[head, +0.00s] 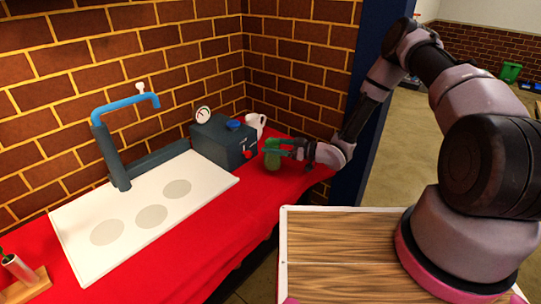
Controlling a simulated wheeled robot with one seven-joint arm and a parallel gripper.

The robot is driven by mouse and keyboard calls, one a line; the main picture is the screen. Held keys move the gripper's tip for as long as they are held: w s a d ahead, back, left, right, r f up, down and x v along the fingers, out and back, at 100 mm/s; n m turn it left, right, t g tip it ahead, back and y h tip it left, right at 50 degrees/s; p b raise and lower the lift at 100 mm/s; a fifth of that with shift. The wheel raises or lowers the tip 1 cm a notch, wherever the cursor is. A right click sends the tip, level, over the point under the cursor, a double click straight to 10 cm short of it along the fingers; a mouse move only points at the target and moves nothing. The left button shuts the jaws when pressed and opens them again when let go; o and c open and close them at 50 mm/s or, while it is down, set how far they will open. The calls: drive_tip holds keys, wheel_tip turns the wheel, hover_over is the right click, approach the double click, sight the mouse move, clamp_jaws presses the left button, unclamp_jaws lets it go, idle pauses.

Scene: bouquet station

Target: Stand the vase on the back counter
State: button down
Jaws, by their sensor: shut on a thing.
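A small green vase (272,160) is at the far right part of the red-covered back counter (225,216), just right of the dark machine. It looks upright. My gripper (277,150) reaches in from the right and is shut on the vase near its upper part. The fingers hide some of the vase's top. The vase's base appears at the counter's surface, but I cannot tell whether it touches.
A dark box-shaped machine (221,142) with a gauge stands left of the vase. A white pitcher (257,124) is behind. A white sink board (150,212) with a blue tap (122,104) fills the counter's middle. A brick wall bounds the back.

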drive_tip(key=shift+f, duration=1.85)
drive_tip(key=shift+f, duration=0.1)
unclamp_jaws()
